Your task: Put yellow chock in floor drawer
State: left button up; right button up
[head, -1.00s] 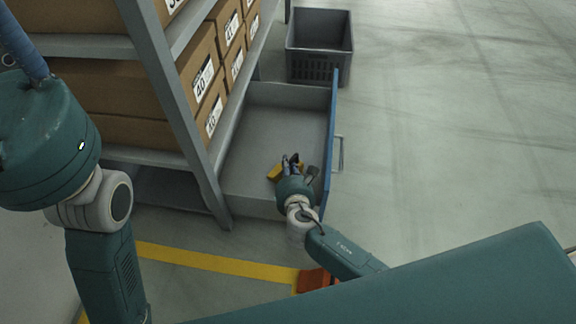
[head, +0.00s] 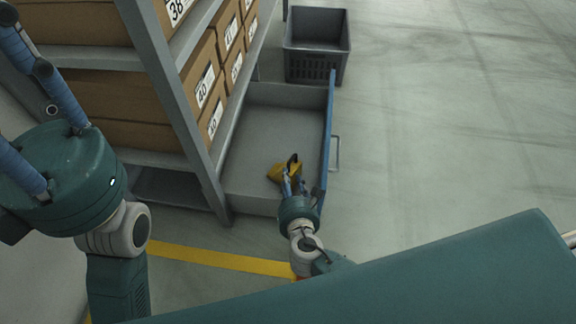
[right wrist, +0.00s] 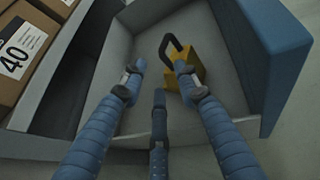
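The yellow chock (head: 282,172) with its dark handle is inside the pulled-out floor drawer (head: 262,115). It appears to rest on the drawer floor, near the blue front panel. In the right wrist view the chock (right wrist: 196,66) lies beyond the fingertips, its handle standing up, partly covered by the right-hand finger. My right gripper (head: 291,178) reaches into the drawer's near end; its fingers are spread in the wrist view (right wrist: 158,82), with no grip on the chock visible. My left gripper (head: 25,115) is high at the left, fingers spread and empty, tips partly out of view.
A shelf rack (head: 180,110) with several cardboard boxes (head: 205,85) stands left of the drawer. A grey crate (head: 317,45) stands on the floor behind it. The drawer's blue front (head: 328,140) rises beside my right gripper. Floor on the right is clear.

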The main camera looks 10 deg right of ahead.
jog(key=shift+p+v, duration=0.4)
jog(key=shift+v, duration=1.25)
